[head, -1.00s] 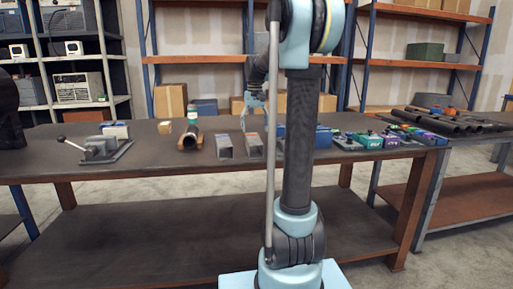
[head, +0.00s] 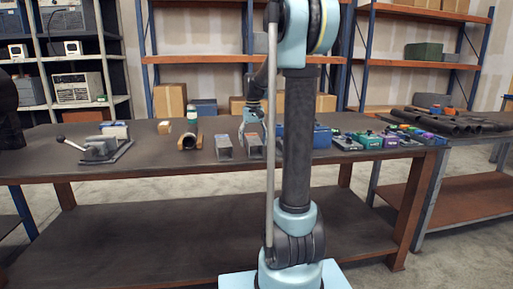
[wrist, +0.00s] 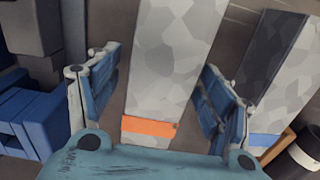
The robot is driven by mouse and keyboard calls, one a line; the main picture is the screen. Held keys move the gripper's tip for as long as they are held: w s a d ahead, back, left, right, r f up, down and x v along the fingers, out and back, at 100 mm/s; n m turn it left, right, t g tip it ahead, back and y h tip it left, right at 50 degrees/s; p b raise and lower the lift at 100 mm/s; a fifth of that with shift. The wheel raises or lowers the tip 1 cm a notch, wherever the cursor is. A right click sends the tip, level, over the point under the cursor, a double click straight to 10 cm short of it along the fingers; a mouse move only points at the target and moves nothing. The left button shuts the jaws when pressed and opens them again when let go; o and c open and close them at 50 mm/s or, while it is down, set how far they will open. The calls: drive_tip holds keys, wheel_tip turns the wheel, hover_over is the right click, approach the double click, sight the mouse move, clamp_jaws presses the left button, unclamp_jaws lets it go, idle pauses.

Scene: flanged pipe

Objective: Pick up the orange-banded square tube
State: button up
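The orange-banded square tube (wrist: 165,70) is a grey, mottled tube lying on the table with an orange band (wrist: 149,127) near one end. In the head view it is the right one of two grey tubes (head: 254,150). My gripper (wrist: 159,75) is open, with one blue-padded finger on each side of this tube; gaps show between fingers and tube. In the head view my gripper (head: 252,123) is just above the tube's far part, partly behind my arm. A similar tube with a blue band (wrist: 280,80) lies alongside, outside my right finger in the wrist view.
The blue-banded tube (head: 224,150) lies close by on the table (head: 150,160). Left of it, a dark pipe (head: 188,141) rests on a wooden cradle. A clamp (head: 100,148) stands farther left. Blue boxes (head: 322,137) and small coloured items (head: 369,140) stand to the right.

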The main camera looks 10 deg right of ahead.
drive_tip(key=c, duration=1.4)
